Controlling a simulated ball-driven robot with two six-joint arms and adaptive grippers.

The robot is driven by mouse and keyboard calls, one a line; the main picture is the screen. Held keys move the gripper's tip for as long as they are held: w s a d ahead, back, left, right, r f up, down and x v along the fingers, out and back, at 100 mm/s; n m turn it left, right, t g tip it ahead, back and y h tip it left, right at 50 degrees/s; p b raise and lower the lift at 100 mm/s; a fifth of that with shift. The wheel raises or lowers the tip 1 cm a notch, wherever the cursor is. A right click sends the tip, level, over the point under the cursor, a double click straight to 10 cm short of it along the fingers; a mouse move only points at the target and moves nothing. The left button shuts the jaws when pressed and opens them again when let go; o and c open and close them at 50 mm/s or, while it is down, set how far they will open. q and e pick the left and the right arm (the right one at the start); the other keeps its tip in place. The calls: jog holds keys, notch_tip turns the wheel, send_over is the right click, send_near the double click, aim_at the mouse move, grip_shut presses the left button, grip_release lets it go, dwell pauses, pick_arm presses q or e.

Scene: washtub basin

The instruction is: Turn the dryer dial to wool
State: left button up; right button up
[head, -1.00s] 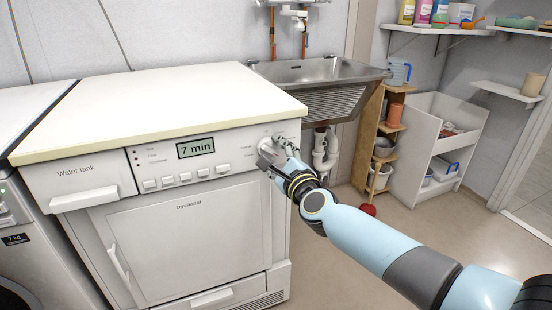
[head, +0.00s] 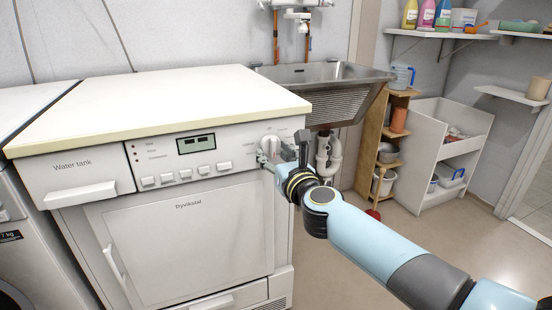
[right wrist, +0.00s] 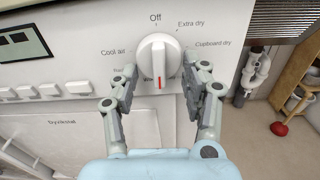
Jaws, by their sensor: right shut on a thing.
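The dryer (head: 185,215) stands in the middle of the head view. Its white dial (head: 270,143) is at the right end of the panel; it also shows in the right wrist view (right wrist: 155,52). The dial's red mark points straight down, close to a label starting with "Wo", partly hidden. "Off" is above, "Extra dry" and "Cupboard dry" to the right, "Cool air" to the left; a lower-left label is partly covered. My right gripper (right wrist: 160,68) is shut on the dial, one finger on each side. My left gripper is not in view.
The worktop (head: 160,100) overhangs above the panel. A steel sink (head: 325,75) is behind on the right, with a wooden shelf (head: 370,145) and white unit (head: 432,150) beyond. Open floor lies to the right of the dryer.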

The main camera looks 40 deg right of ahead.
jog(key=shift+a+f+m, duration=0.1)
jog(key=shift+f+m, duration=0.1)
jog(key=shift+m, duration=0.8)
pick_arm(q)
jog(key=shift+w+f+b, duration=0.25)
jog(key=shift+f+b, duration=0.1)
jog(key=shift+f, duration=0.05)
pick_arm(e)
jog(key=shift+a+m, duration=0.1)
jog(key=shift+m, duration=0.5)
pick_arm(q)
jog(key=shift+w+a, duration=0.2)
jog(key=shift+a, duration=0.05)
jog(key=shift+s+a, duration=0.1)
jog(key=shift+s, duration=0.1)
pick_arm(e)
jog(key=o, duration=1.1)
jog(key=shift+r, duration=0.15)
jog(key=shift+s, duration=0.15)
jog(key=v, duration=1.1)
jog(key=shift+s, duration=0.3)
